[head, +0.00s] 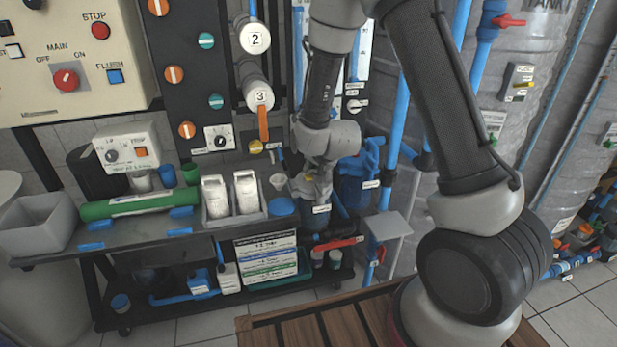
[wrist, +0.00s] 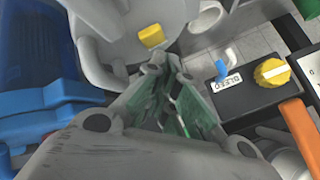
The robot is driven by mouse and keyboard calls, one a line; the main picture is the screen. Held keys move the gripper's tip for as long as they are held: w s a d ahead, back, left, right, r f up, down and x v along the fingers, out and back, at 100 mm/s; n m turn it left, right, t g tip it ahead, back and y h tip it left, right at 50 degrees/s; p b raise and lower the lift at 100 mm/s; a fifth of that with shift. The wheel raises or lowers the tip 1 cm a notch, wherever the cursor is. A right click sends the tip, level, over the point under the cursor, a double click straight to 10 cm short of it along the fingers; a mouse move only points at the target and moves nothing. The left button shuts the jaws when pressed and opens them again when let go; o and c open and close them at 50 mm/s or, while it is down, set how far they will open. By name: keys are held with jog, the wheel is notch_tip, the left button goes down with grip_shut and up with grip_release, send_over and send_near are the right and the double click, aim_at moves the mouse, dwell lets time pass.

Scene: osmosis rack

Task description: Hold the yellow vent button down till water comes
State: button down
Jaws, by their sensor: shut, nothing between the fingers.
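The yellow vent button (wrist: 151,36) shows in the wrist view on top of a pale grey housing, upper middle. In the head view a small yellow spot by my gripper (head: 310,178) may be the same button. My gripper (wrist: 168,72) is shut and empty, its green-lined fingers together. In the wrist view its fingertips lie just below the button in the picture, with a small gap visible between them. I cannot tell their height over the housing. In the head view my gripper (head: 315,192) is largely hidden by my own wrist. No water is visible at the button.
Right of my fingers in the wrist view, a black box with a yellow knob (wrist: 272,72) and a BLEED label stands close, with an orange handle (wrist: 300,127) below. A blue filter housing (wrist: 45,50) is at left. In the head view a bench (head: 150,240) holds bottles and a green cylinder.

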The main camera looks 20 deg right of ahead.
jog(key=shift+f, duration=0.4)
jog(key=shift+f, duration=0.45)
dwell(1.2)
dwell(2.9)
jog(key=shift+r, duration=0.9)
jog(key=shift+r, duration=2.5)
